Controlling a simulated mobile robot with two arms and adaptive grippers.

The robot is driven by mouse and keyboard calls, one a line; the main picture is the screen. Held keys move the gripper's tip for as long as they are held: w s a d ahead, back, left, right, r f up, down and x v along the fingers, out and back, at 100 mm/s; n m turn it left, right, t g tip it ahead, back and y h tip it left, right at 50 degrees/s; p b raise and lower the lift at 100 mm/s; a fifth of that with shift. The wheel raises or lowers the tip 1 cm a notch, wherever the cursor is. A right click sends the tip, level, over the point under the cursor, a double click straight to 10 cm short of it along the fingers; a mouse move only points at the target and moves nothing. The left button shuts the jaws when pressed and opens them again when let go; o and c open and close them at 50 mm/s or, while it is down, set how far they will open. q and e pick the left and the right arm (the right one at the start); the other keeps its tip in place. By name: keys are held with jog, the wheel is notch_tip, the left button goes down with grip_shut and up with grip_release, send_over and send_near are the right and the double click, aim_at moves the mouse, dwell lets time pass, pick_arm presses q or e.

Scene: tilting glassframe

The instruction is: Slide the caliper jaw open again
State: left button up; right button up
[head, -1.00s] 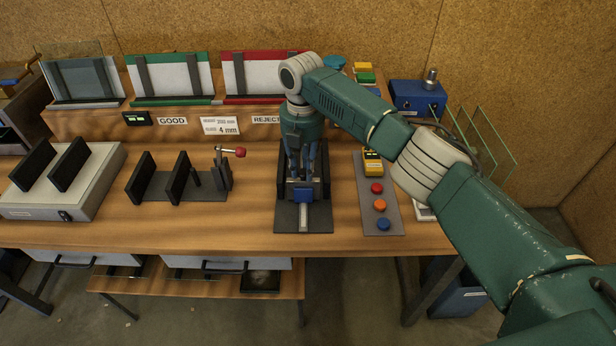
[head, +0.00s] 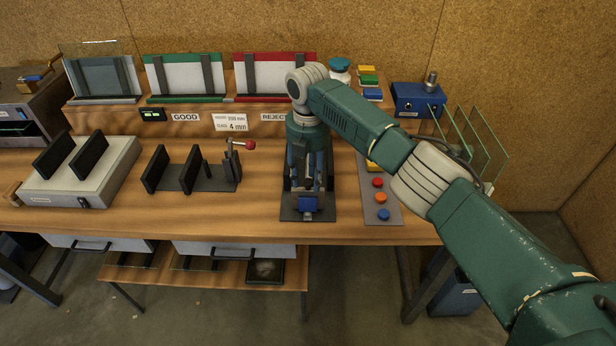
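The caliper stands on a dark base plate (head: 290,214) near the front of the workbench, below the REJECT label. Its blue sliding jaw (head: 308,204) sits close to the plate's front end. My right gripper (head: 308,186) points down over the caliper, just behind the blue jaw, with its fingertips down between the dark side parts. Its fingers overlap the jaw area, so I cannot tell whether they grip it. My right arm hides the back of the caliper. My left gripper is not in view.
To the left stand a clamp fixture with a red knob (head: 249,145) and a grey box (head: 68,185) with two dark uprights. To the right is a button panel (head: 390,205), partly behind my arm. Glass panes (head: 485,150) stand at the right. Bare wood lies left of the caliper.

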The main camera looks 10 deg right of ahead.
jog(key=shift+s, duration=0.1)
notch_tip(320, 180, up, 12)
dwell(0.6)
dwell(0.4)
